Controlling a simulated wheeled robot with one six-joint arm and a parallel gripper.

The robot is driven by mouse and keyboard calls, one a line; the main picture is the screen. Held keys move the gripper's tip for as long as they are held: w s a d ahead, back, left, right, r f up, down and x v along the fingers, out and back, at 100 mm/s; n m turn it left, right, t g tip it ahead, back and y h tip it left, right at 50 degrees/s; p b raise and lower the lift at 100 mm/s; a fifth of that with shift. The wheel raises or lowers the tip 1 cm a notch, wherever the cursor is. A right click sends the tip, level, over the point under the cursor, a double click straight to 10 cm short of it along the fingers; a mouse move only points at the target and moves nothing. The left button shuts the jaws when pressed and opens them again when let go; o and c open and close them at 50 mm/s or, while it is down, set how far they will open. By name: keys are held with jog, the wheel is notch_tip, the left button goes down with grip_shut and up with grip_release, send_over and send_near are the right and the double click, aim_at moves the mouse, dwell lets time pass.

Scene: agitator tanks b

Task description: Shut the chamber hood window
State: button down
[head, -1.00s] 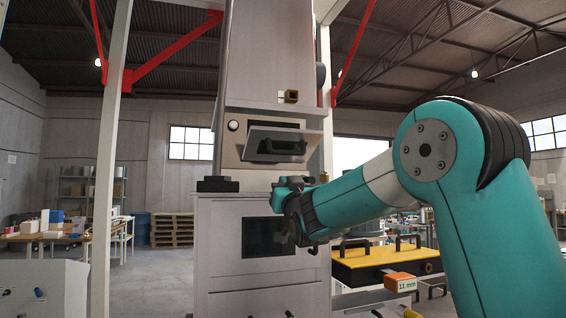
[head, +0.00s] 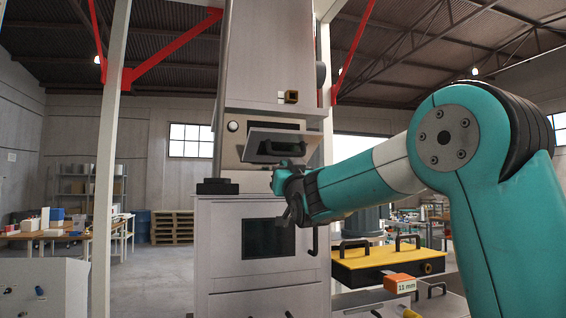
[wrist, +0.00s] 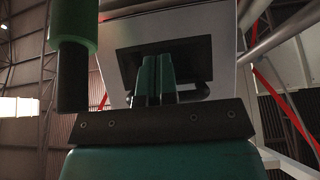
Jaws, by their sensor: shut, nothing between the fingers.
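My gripper (head: 285,168) is at the panel's lower edge, just below the handle, and covers part of that edge. In the wrist view, the shut green fingers (wrist: 153,70) point up in front of the window (wrist: 222,54) and overlap its black handle (wrist: 204,75). I cannot tell whether they touch it.
The lower cabinet (head: 224,281) with a dark glass pane stands under the hood. A black block (head: 217,187) sits on its left ledge. A yellow-topped box (head: 385,262) with black handles and an orange block (head: 400,283) are at the right. Open floor lies left.

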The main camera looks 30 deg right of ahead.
aim_at(286, 153)
jog(key=shift+r, duration=0.1)
jog(key=shift+s+r+p, duration=0.1)
jog(key=shift+r+p, duration=0.35)
jog(key=shift+r, duration=1.3)
jog(key=shift+r, duration=0.1)
